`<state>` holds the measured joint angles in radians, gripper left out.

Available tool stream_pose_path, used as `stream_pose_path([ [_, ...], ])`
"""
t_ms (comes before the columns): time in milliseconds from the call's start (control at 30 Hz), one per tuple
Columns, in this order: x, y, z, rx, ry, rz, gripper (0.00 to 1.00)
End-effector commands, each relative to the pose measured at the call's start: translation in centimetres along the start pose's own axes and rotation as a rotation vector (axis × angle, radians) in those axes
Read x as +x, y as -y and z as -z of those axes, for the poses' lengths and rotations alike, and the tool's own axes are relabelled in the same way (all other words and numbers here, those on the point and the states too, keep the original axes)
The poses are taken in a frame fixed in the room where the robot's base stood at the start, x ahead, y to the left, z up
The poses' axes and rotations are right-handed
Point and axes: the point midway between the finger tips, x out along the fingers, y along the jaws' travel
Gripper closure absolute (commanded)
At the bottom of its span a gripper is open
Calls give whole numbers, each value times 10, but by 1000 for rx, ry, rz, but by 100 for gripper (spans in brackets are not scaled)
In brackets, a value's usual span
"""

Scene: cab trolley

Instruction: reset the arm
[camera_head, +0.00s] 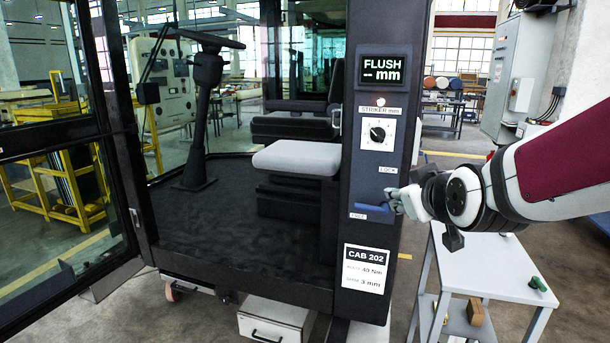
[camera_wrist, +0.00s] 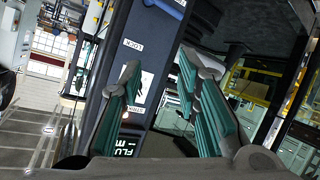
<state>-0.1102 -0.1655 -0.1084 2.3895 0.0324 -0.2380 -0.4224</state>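My gripper (camera_head: 398,203) is at the right edge of the dark cab post (camera_head: 403,110), beside the blue handle (camera_head: 371,213). The handle lies low, by the lower label, under the LOCK label (camera_head: 387,170). I cannot tell whether the fingers touch the post or handle. In the wrist view my gripper (camera_wrist: 160,66) has its two green-padded fingers apart with nothing held between them. The post's panel shows behind them, with the blue handle (camera_wrist: 168,7) at the top edge. My arm reaches in from the right.
The post carries a striker dial (camera_head: 378,133) and a FLUSH display (camera_head: 385,66). A grey trolley (camera_head: 485,270) with a green object (camera_head: 538,284) and a brown block (camera_head: 475,311) stands below my arm. The open glass door (camera_head: 60,150) is at left. A seat (camera_head: 297,158) is inside the cab.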

Motion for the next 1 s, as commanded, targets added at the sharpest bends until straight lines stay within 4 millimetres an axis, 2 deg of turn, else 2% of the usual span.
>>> stream_pose_path([
  [33, -19, 4, -8, 33, 48, 25, 70],
  [167, -64, 17, -40, 119, 204, 86, 70],
  [400, -160, 43, -106, 255, 507, 143, 70],
  [500, -195, 52, -130, 299, 618, 146, 70],
  [600, -222, 58, -148, 329, 700, 143, 70],
  [767, -243, 63, -162, 352, 766, 137, 70],
  [1000, -245, 64, -164, 354, 775, 138, 70],
])
